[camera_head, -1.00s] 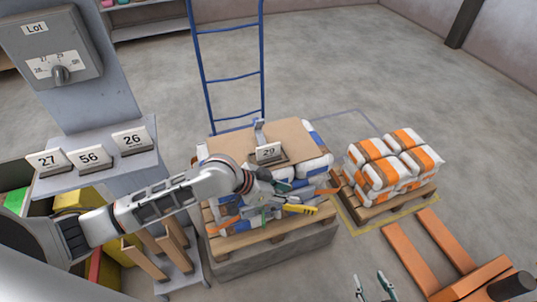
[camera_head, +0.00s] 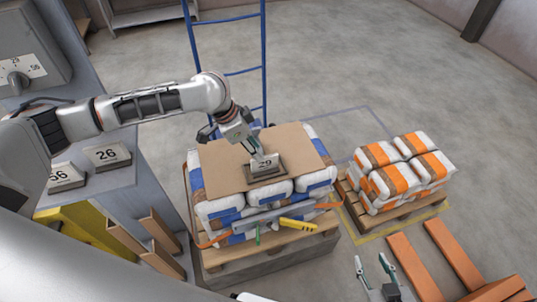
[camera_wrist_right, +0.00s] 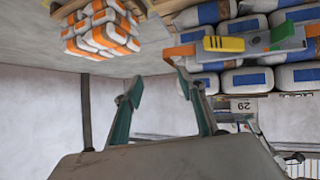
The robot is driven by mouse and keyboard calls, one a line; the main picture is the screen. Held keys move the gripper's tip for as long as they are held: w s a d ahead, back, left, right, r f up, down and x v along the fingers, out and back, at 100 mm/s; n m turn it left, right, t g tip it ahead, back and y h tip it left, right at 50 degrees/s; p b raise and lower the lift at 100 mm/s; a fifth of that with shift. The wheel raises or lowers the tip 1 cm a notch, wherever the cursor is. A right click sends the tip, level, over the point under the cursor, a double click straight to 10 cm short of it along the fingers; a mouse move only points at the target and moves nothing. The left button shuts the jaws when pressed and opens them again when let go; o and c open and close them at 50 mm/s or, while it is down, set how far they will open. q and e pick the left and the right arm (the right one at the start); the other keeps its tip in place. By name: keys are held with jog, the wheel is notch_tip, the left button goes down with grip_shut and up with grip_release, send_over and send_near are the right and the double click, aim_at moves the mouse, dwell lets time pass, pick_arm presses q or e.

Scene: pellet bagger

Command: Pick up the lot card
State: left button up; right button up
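A card marked 29 (camera_head: 266,166) stands in a small dark base on the cardboard sheet (camera_head: 230,170) covering a stack of blue-and-white bags. My left gripper (camera_head: 258,153) reaches down to the card from behind, its fingers at the card's upper edge. The card partly hides the fingers, so I cannot tell whether they grip it. The card (camera_wrist_right: 241,107) also shows upside down in the right wrist view. My right gripper (camera_head: 376,268) is low at the bottom of the head view, open and empty; its spread fingers also show in its wrist view (camera_wrist_right: 155,85).
Cards 26 (camera_head: 107,155) and 56 (camera_head: 64,177) stand on the left shelf, beside the post with a dial box (camera_head: 25,50). A yellow-handled tool (camera_head: 298,224) lies against the bag stack's front. Orange-striped bags (camera_head: 400,170) and an orange pallet jack (camera_head: 450,255) are at right.

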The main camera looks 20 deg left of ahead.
aim_at(268, 168)
pick_arm(q)
jog(key=shift+w+f, duration=0.25)
jog(key=shift+f, duration=0.15)
jog(key=shift+s+d+f, duration=0.1)
jog(key=shift+d+f, duration=0.15)
jog(key=shift+f, duration=0.2)
jog(key=shift+s+d+f, duration=0.1)
jog(key=shift+d+f, duration=0.1)
jog(key=shift+f, duration=0.25)
jog(key=shift+w+d+f+b, duration=0.1)
jog(key=shift+f+b, duration=0.2)
jog(key=x, duration=0.4)
jog(key=shift+d+f+b, duration=0.15)
jog(key=shift+f+b, duration=0.1)
jog(key=shift+b, duration=0.1)
jog(key=shift+r, duration=0.1)
grip_shut()
pick_arm(e)
jog(key=shift+s+f, duration=0.3)
jog(key=shift+f, duration=0.3)
jog(key=shift+s+f, duration=0.3)
jog(key=shift+f, duration=0.25)
